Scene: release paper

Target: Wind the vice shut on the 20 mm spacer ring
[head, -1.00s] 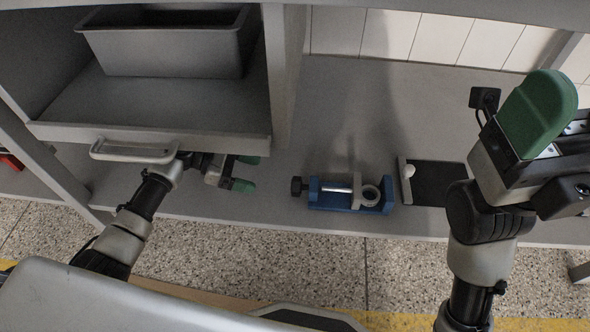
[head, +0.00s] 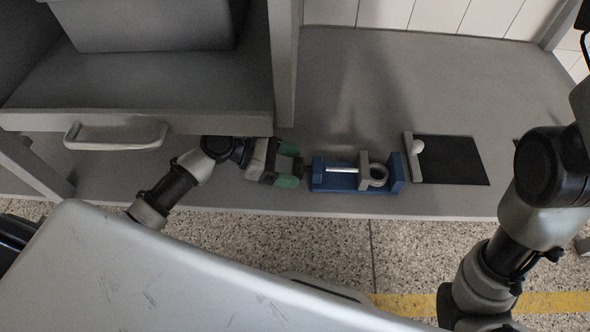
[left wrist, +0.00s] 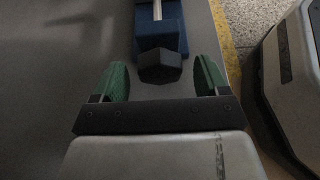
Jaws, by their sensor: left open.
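The blue vice (head: 340,184) lies on the grey bench shelf, with a bright screw rod along it. The pale spacer ring (head: 378,182) sits between the grey sliding jaw (head: 363,165) and the blue end jaw (head: 397,171); I cannot tell whether both jaws touch it. My left gripper (head: 290,166) is open at the left end of the vice. In the left wrist view the dark knob (left wrist: 160,68) lies between and slightly ahead of the green fingertips (left wrist: 162,74), apart from both. My right arm shows at the right, but its gripper is out of view.
A black mat (head: 452,162) with a pale strip and white ball knob lies right of the vice. A drawer with a handle (head: 117,135) and a grey bin (head: 150,25) stand at the left, close above my left arm. The shelf behind the vice is clear.

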